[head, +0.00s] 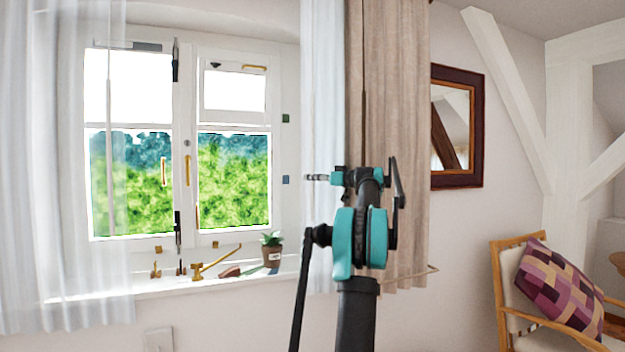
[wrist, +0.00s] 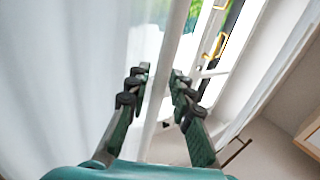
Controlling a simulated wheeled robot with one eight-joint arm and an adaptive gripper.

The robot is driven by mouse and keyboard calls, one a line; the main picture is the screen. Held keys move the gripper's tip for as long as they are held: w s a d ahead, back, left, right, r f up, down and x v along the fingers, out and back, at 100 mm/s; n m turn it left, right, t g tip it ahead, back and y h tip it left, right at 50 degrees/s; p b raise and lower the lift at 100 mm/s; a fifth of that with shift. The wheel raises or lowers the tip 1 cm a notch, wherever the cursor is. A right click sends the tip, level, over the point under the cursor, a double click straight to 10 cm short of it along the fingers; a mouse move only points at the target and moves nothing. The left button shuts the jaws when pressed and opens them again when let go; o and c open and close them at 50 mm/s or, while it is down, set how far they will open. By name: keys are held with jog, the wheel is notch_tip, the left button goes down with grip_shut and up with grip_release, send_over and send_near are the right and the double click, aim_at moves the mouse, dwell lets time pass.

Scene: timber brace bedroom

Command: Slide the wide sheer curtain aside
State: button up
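The wide sheer curtain (head: 60,170) hangs at the left of the window in the head view, its right part overlapping the left window pane. In the wrist view, sheer white fabric (wrist: 60,70) fills the left side. My gripper (head: 309,177) is raised at mid-picture in the head view, in front of the right-hand curtains. In the wrist view my gripper (wrist: 160,76) is open, its two dark fingers apart. A pale vertical strip runs between the fingers; I cannot tell whether it is close enough to touch. The fingers hold nothing visibly.
A narrower sheer curtain (head: 320,100) and a beige drape (head: 400,120) hang right of the window. A potted plant (head: 272,250) and small items stand on the sill (head: 200,283). A framed mirror (head: 474,125) and a chair (head: 508,285) with a patterned cushion (head: 560,290) are at right.

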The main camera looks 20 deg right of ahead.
jog(key=v, duration=1.2)
jog(key=shift+s, duration=0.1)
jog(key=s+a+f+m+g+h, duration=0.1)
jog(key=s+a+f+g, duration=0.15)
jog(key=a+f, duration=0.8)
jog(key=s+a+f+m+g, duration=0.1)
jog(key=a+f+g, duration=0.3)
jog(key=a+f, duration=0.7)
jog(key=s+a+f+m+g+h, duration=0.2)
jog(key=s+a+f+g+h, duration=0.1)
jog(key=s+a+f, duration=0.95)
jog(key=s+a+f+m+h, duration=0.1)
jog(key=s+a+f+h, duration=0.1)
jog(key=s+f, duration=0.9)
jog(key=s+a+f+m+g+h, duration=0.1)
jog(key=s+a+f+h, duration=0.1)
jog(key=s+f, duration=0.9)
jog(key=shift+s+f+h, duration=0.25)
jog(key=shift+s+h, duration=0.4)
jog(key=shift+h, duration=0.15)
